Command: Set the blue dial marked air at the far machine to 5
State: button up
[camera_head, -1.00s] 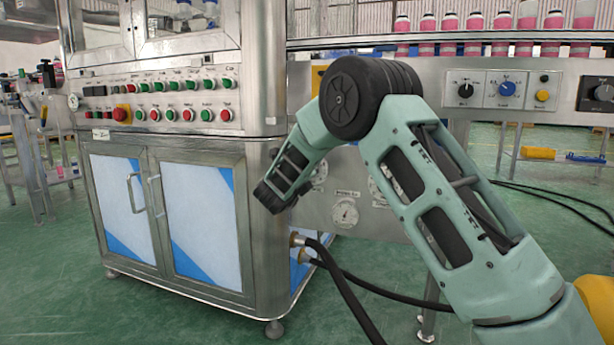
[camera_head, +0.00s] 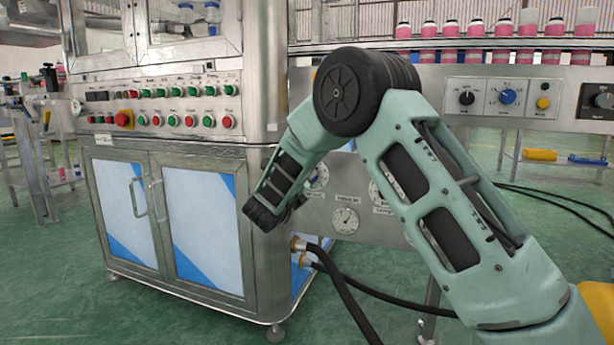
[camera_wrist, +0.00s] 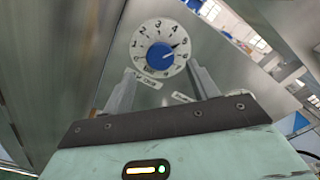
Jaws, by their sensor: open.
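A blue dial (camera_wrist: 160,55) on a round white numbered scale shows ahead in the wrist view, on a metal panel. A small label is below it; its wording is too small to read for certain. The dial's exact setting is unclear. My gripper (camera_wrist: 160,74) is open, one finger on each side of the dial's lower part in the picture. Nothing is between the fingers, and I cannot tell whether they touch the dial.
Round white gauges (camera_head: 345,219) sit on the lower panel close to my wrist. A control box (camera_head: 502,97) with black, blue and yellow knobs is on the conveyor side. Black hoses (camera_head: 345,300) run below my arm. The green floor is open at front left.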

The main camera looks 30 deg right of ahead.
jog(key=p+v, duration=0.3)
jog(key=v, duration=0.9)
jog(key=shift+s+a, duration=0.15)
jog(key=shift+a, duration=0.05)
jog(key=a+r+n+t+y+p, duration=0.2)
jog(key=a+n+t+y+p, duration=0.1)
jog(key=a+n+y, duration=0.7)
jog(key=s+a+n+g+y+p, duration=0.4)
jog(key=s+a+n+y, duration=0.5)
jog(key=s+a+n, duration=0.75)
jog(key=s+d+n+g+h+p, duration=0.15)
jog(key=s+d+n+g, duration=0.3)
jog(key=s+n, duration=0.55)
jog(key=s+d+n+g+h, duration=0.3)
jog(key=s+d+n+g, duration=0.15)
jog(key=s+n, duration=0.6)
notch_tip(320, 180, up, 38)
jog(key=s+m+g+p, duration=0.1)
jog(key=s+p, duration=0.1)
jog(key=p, duration=3.6)
jog(key=shift+f+m, duration=0.15)
jog(key=shift+m, duration=0.15)
